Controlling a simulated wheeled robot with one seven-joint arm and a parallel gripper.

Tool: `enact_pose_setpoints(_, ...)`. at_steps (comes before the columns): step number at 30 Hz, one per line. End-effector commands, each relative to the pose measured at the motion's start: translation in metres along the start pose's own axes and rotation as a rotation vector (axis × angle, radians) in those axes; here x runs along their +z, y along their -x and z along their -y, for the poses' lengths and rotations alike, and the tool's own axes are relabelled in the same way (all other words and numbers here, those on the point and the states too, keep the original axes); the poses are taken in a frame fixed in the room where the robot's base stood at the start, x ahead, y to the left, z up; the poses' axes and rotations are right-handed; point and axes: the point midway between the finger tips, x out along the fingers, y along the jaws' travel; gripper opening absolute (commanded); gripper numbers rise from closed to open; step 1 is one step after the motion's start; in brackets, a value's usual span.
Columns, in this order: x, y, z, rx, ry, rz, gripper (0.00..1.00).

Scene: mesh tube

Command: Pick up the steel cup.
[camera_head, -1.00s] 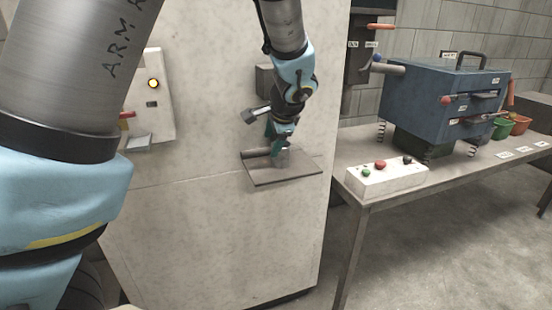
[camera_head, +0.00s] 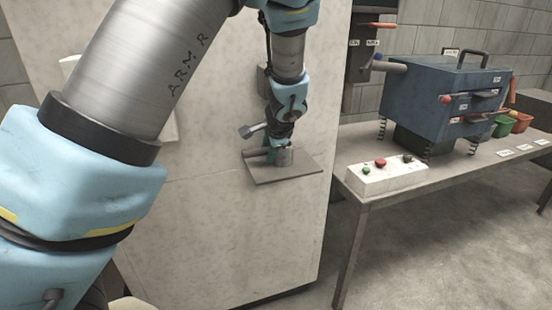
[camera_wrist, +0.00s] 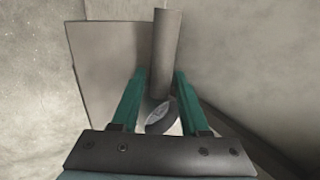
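The steel cup (camera_head: 284,157) is a small grey cylinder standing on a small grey shelf (camera_head: 300,170) that juts from the pale wall panel. My gripper (camera_head: 272,147) is down at the shelf, right at the cup. In the wrist view its two teal fingers (camera_wrist: 160,74) are spread apart. The cup's rim and dark opening (camera_wrist: 160,118) show between them, nearer the palm. I see no clear contact between fingers and cup. The cup's lower part is hidden in the wrist view.
A grey tube (camera_wrist: 166,50) lies on the shelf beside the cup, close to the fingertips. To the right, a table holds a white button box (camera_head: 386,178), a blue machine (camera_head: 430,95) and green and orange pots. My upper arm covers the left.

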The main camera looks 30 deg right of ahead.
Motion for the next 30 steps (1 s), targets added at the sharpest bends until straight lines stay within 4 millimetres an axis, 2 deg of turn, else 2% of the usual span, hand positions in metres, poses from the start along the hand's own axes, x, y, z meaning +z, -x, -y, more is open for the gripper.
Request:
enact_pose_setpoints(2,-0.0001,0.0001,0.0,0.0,0.0,0.0,0.34)
enact_pose_setpoints(11,-0.0001,0.0002,-0.0001,0.0,0.0,0.0,0.01)
enact_pose_setpoints(30,-0.0003,0.0002,-0.0002,0.0,-0.001,0.0,0.0)
